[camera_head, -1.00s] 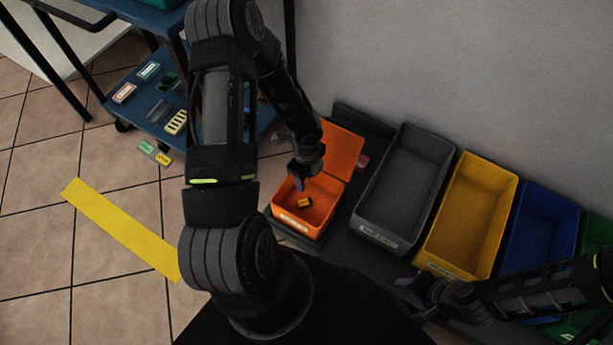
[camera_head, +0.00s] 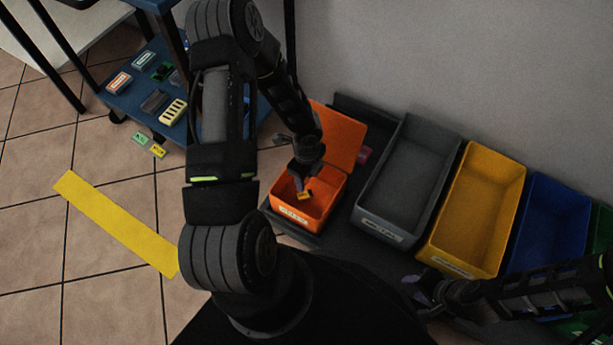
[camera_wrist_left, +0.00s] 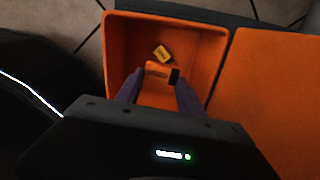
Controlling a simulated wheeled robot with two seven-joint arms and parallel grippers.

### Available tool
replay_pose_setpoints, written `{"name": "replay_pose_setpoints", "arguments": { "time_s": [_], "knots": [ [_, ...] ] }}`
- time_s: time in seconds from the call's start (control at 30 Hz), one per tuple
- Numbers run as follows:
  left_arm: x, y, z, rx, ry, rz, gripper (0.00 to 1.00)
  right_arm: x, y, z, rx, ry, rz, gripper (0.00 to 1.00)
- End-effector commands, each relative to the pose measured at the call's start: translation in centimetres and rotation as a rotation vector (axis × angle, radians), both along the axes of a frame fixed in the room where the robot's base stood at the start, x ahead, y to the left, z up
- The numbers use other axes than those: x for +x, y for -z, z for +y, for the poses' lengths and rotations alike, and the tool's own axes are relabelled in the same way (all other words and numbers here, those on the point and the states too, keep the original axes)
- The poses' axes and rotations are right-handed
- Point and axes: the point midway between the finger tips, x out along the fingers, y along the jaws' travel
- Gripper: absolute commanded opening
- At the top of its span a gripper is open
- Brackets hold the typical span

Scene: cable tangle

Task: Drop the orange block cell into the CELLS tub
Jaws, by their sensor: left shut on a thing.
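The CELLS tub is most likely the orange bin (camera_head: 329,212) with its lid open; its label is too small to read. My left gripper (camera_head: 300,186) points down into its mouth. In the left wrist view the left gripper (camera_wrist_left: 159,86) is shut on the orange block cell (camera_wrist_left: 156,69), which has a black end, over the orange bin (camera_wrist_left: 117,50). A small yellow block (camera_wrist_left: 162,53) lies inside on the bin floor; it also shows in the head view (camera_head: 305,195). My right gripper (camera_head: 422,289) is low at the right, dark and unclear.
Grey (camera_head: 381,230), yellow (camera_head: 454,264), blue (camera_head: 553,215) and green bins stand in a row to the right. A blue shelf (camera_head: 120,98) holds several small parts at the left. Two small blocks and a yellow strip (camera_head: 115,223) are on the tiled floor.

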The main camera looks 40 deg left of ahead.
Motion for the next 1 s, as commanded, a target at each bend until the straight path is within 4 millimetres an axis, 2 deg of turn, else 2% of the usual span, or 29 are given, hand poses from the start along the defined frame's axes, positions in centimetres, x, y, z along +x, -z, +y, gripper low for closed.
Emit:
{"name": "replay_pose_setpoints", "arguments": {
  "time_s": [0.07,0.3,0.63,0.77,1.0],
  "knots": [
    [0.0,0.0,0.0,0.000,0.000,0.000,0.49,0.0,0.0,0.0,0.000,0.000,0.000,0.36],
    [0.0,0.0,0.0,0.000,0.000,0.000,0.69,0.0,0.0,0.0,0.000,0.000,0.000,0.36],
    [0.0,-0.3,0.0,0.000,0.000,0.000,0.70,0.0,-0.2,0.0,0.001,-0.001,0.000,0.36],
    [0.0,-1.7,0.0,0.001,-0.001,-0.001,0.70,-0.2,-0.9,0.2,0.002,-0.004,0.002,0.36],
    [0.1,-5.7,0.0,0.000,-0.001,-0.002,0.70,-0.6,-2.9,0.6,0.010,-0.016,0.011,0.36]
  ]
}}
